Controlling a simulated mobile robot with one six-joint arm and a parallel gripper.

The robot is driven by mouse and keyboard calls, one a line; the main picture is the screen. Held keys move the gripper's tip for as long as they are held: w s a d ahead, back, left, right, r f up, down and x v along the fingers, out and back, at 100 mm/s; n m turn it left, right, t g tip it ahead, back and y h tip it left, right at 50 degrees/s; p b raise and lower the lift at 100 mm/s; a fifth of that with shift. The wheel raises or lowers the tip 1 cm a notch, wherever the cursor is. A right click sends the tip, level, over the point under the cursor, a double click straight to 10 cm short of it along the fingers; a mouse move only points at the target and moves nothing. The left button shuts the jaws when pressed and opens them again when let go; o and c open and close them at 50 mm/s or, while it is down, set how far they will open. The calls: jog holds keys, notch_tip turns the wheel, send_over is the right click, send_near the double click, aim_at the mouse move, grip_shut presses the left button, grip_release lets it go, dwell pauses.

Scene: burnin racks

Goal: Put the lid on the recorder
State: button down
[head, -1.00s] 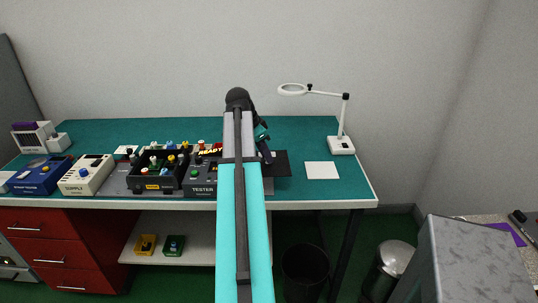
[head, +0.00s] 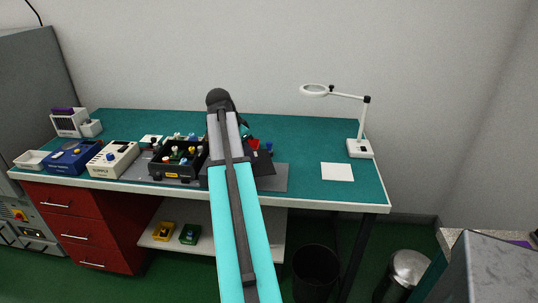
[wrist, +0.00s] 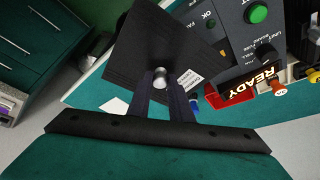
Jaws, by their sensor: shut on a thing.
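My gripper (wrist: 165,92) is shut on the silver knob of a flat black ribbed plate (wrist: 140,50), which looks like the lid. The plate is tilted in the wrist view and carries a small white label. In the head view a dark plate (head: 263,163) shows just right of my arm, above the bench's front part; the arm hides my fingers there. In the wrist view the plate overlaps the dark tester (wrist: 235,45), with its green button and READY sign. I cannot tell whether they touch. I cannot identify the recorder for sure.
A black tray (head: 172,171) of coloured parts stands left of my arm. Further left are a cream supply box (head: 112,158) and a blue box (head: 72,157). A white lamp (head: 360,148) and a white sheet (head: 337,172) are at right. The bench's back is mostly clear.

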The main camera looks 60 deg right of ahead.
jog(key=w+a+r+n+t, duration=0.1)
jog(key=w+a+n, duration=0.3)
jog(key=w+a, duration=0.8)
jog(key=w+a+n+t, duration=0.2)
jog(key=w+a+n, duration=0.2)
jog(key=w+a, duration=0.8)
jog(key=w+a+n+t+y, duration=0.1)
jog(key=a+n, duration=0.6)
jog(key=a, duration=0.9)
jog(key=w+a+n+t+y, duration=0.1)
jog(key=a+n, duration=0.7)
jog(key=a, duration=0.9)
jog(key=shift+w+a+r+t+y, duration=0.2)
jog(key=shift+w+r+t+y, duration=0.2)
jog(key=shift+t+y, duration=0.45)
jog(key=shift+r, duration=0.1)
